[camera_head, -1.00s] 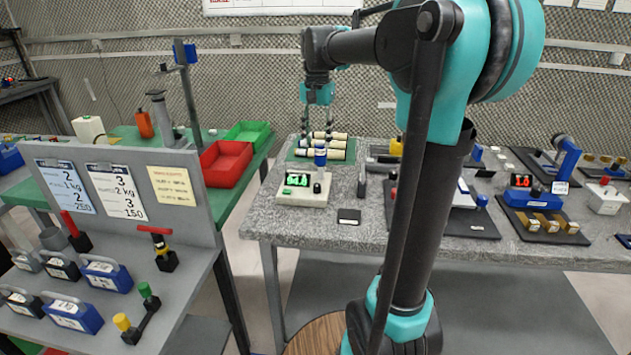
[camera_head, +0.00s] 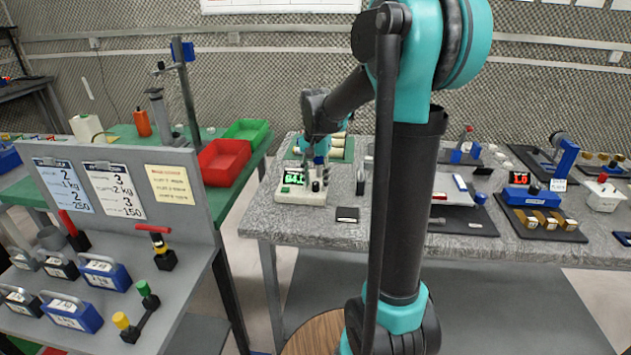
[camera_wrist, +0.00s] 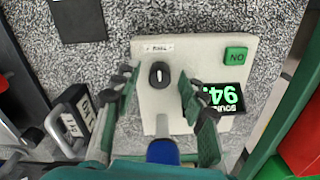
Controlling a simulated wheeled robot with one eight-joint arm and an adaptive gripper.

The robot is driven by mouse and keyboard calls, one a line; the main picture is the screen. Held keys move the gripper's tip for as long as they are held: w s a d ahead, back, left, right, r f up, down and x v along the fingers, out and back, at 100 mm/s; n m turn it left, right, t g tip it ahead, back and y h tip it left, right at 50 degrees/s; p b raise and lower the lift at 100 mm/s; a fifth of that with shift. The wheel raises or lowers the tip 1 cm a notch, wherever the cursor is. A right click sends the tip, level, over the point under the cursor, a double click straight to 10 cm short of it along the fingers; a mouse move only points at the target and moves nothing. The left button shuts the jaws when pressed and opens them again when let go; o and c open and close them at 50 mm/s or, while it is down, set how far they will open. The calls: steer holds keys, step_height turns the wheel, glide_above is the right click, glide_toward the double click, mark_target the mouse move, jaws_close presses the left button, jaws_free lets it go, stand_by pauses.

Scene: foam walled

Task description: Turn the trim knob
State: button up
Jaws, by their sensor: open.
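The trim knob is a small black knob with a white mark (camera_wrist: 159,75) on a cream instrument box (camera_wrist: 215,55). In the head view the box (camera_head: 302,197) sits at the table's near left, with the knob (camera_head: 316,186) towards its right. A blue-topped post (camera_wrist: 163,150) rises from the box. My gripper (camera_wrist: 158,82) is open, pointing down over the box, with one finger on each side of the knob in the wrist view. Contact with the knob cannot be told. In the head view my gripper (camera_head: 317,168) is just above the box.
The box has a green button (camera_wrist: 236,54) and a green-lit display (camera_wrist: 222,97). A black pad (camera_head: 347,215) lies to its right, and pale cylinders (camera_head: 337,150) lie behind. Red (camera_head: 224,161) and green (camera_head: 247,131) bins stand on the left table.

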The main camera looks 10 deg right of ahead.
jaws_close()
stand_by(0.3)
steer(key=shift+n, duration=0.3)
steer(key=n, duration=0.3)
steer(key=shift+n, duration=0.3)
steer(key=n, duration=0.4)
steer(key=shift+n, duration=0.3)
steer(key=n, duration=0.6)
steer(key=shift+d, duration=0.1)
steer(key=n, duration=0.7)
steer(key=shift+n, duration=0.3)
